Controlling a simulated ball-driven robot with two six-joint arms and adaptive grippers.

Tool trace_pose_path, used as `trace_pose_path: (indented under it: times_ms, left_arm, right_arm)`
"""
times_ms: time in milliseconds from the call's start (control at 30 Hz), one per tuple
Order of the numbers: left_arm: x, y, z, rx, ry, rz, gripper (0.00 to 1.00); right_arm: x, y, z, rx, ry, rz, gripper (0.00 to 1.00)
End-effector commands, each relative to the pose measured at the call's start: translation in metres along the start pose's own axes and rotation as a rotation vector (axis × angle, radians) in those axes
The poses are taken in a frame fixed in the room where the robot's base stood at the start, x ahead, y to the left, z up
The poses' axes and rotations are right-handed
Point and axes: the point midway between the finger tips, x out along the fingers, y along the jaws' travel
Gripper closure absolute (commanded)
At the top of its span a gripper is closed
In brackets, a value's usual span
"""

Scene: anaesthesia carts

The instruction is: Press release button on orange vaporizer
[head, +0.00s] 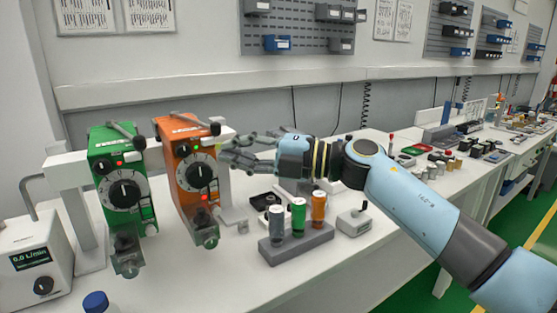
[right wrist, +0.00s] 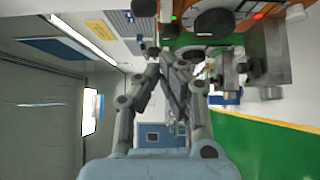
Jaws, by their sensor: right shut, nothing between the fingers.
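In the right wrist view the fingers (right wrist: 170,58) point towards the vaporizer, whose dark dial (right wrist: 212,22) shows at the top. My left gripper is out of view.
A green vaporizer (head: 103,148) stands just to the left. In front of my right gripper, a grey block (head: 290,246) holds grey, green and orange bottles. A white flow meter (head: 30,262) sits at the lower left. The wall and its rail run behind.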

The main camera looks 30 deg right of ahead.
Motion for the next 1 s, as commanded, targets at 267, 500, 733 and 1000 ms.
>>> trace_pose_path:
  times_ms: [267,500,733,1000]
  left_arm:
    - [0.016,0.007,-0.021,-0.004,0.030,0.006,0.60]
    - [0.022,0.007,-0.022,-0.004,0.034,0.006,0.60]
    - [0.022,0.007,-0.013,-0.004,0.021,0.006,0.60]
    - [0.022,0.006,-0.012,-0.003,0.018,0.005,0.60]
  right_arm:
    - [-0.049,-0.004,0.000,-0.003,0.002,-0.007,1.00]
    - [-0.074,-0.002,0.000,0.001,0.001,-0.002,1.00]
    - [-0.077,0.000,-0.001,0.001,0.001,0.000,1.00]
    - [-0.077,0.000,-0.001,0.001,0.001,0.000,1.00]
